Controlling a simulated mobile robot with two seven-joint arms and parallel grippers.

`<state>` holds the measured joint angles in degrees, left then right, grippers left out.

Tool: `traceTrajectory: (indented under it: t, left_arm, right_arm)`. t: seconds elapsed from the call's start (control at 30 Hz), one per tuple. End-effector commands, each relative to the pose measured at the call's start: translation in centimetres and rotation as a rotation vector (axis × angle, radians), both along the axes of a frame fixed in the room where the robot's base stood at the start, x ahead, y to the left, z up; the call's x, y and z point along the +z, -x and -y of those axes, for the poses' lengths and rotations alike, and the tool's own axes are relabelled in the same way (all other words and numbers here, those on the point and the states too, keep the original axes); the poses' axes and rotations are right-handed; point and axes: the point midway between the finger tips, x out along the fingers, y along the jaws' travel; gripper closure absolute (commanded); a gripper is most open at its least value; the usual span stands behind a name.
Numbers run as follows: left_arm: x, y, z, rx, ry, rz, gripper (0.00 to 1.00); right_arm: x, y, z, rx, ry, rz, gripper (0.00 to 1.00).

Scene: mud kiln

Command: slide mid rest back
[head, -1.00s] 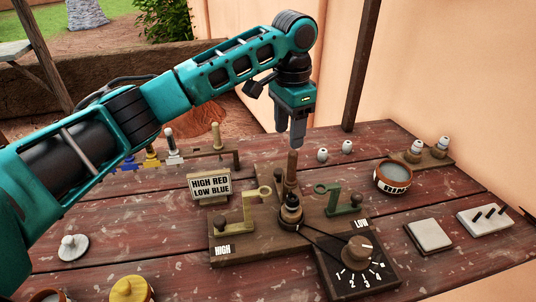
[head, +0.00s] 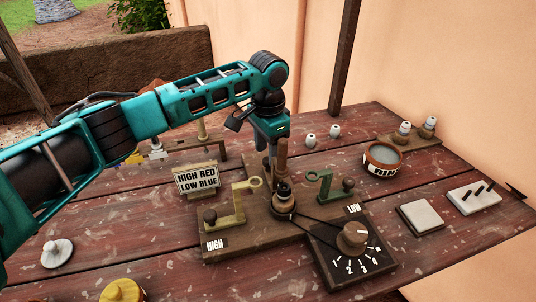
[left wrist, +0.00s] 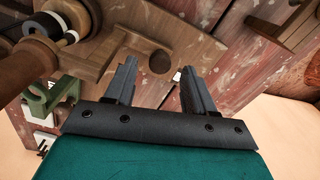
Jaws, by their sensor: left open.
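A wooden board (head: 240,237) on the table carries a brass-coloured bracket with a ring (head: 240,205) on its HIGH side. A green bracket with a ring (head: 324,190) is on its LOW side; part of it shows in the left wrist view (left wrist: 42,100). A wooden post (head: 282,160) stands on a dark spindle (head: 283,197) between them. No part is labelled as the mid rest, and I cannot tell which it is. My left gripper (head: 271,160) points down behind the post, partly hidden by it.
A dial box (head: 350,248) stands at the front right. A sign reading HIGH RED LOW BLUE (head: 197,178) is left of the post. A round bowl (head: 382,158), small white pieces and a pale tile (head: 420,216) lie to the right. A wall borders the right side.

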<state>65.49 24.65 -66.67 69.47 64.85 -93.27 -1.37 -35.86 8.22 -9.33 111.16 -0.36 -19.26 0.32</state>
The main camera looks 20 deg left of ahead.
Motion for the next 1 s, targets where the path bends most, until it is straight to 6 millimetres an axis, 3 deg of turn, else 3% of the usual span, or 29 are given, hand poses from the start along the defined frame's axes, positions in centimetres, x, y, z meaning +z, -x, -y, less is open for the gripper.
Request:
traceTrajectory:
  t: [0.2, 0.5, 1.0]
  left_arm:
    - [-1.8, 0.0, 0.0, -0.001, 0.001, 0.001, 0.46]
    - [-1.9, 0.0, 0.0, -0.001, 0.001, 0.001, 0.47]
    - [-1.8, 0.0, 0.0, -0.001, 0.001, 0.001, 0.95]
  right_arm:
    - [-0.2, 0.0, 0.0, 0.000, 0.000, 0.000, 0.57]
    - [-0.2, 0.0, 0.0, 0.000, 0.000, 0.001, 0.57]
    - [-0.1, 0.0, 0.0, 0.000, 0.000, 0.001, 0.57]
